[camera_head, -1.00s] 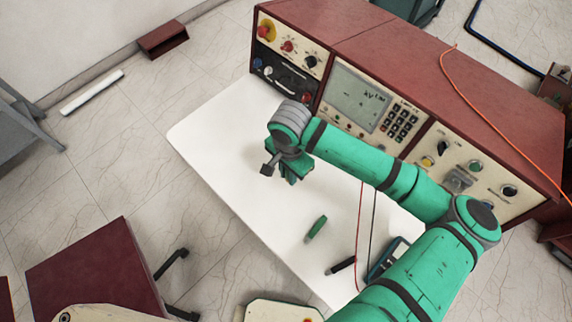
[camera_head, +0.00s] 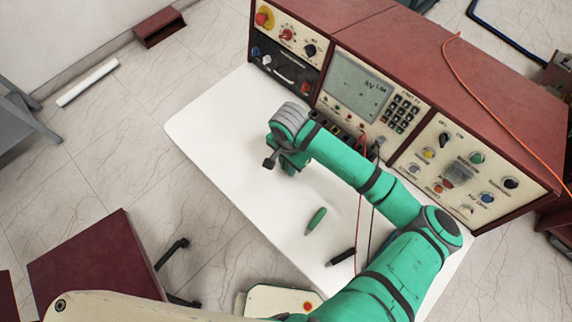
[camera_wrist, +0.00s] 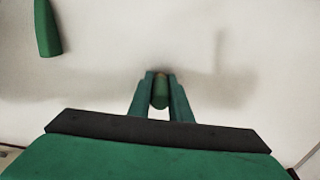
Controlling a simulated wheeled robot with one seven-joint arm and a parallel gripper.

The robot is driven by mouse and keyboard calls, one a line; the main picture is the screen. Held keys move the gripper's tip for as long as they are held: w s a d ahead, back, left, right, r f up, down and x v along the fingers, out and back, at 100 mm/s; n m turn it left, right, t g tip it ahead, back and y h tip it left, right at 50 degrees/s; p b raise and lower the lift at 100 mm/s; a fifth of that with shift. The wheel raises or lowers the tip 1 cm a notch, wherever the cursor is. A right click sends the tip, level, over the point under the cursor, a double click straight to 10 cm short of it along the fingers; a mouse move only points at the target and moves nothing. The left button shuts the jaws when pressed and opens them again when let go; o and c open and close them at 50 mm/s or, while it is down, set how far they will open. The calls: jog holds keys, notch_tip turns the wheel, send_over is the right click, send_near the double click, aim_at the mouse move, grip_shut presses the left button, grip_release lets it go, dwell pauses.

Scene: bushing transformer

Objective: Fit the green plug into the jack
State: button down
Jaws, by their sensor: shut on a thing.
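In the wrist view, my gripper (camera_wrist: 160,88) is shut on a small green plug (camera_wrist: 160,92), seen end-on between the two fingertips. In the head view, my gripper (camera_head: 290,162) hangs over the white tabletop, in front of the instrument panel and apart from it; the held plug cannot be made out there. Another green plug-like piece (camera_head: 315,221) lies on the tabletop, and also shows at the upper left of the wrist view (camera_wrist: 47,28). Small sockets (camera_head: 345,128) line the panel's lower edge, partly hidden by my arm; which one is the jack is unclear.
The dark red console (camera_head: 440,70) stands along the tabletop's back edge, with knobs and a screen. A black plug-like piece (camera_head: 341,257) and thin red and black leads (camera_head: 359,225) lie to the right of the green piece. The tabletop's left part (camera_head: 215,130) is clear.

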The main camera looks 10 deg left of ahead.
jog(key=shift+f, duration=0.1)
jog(key=c, duration=1.6)
grip_release()
jog(key=shift+a, duration=0.1)
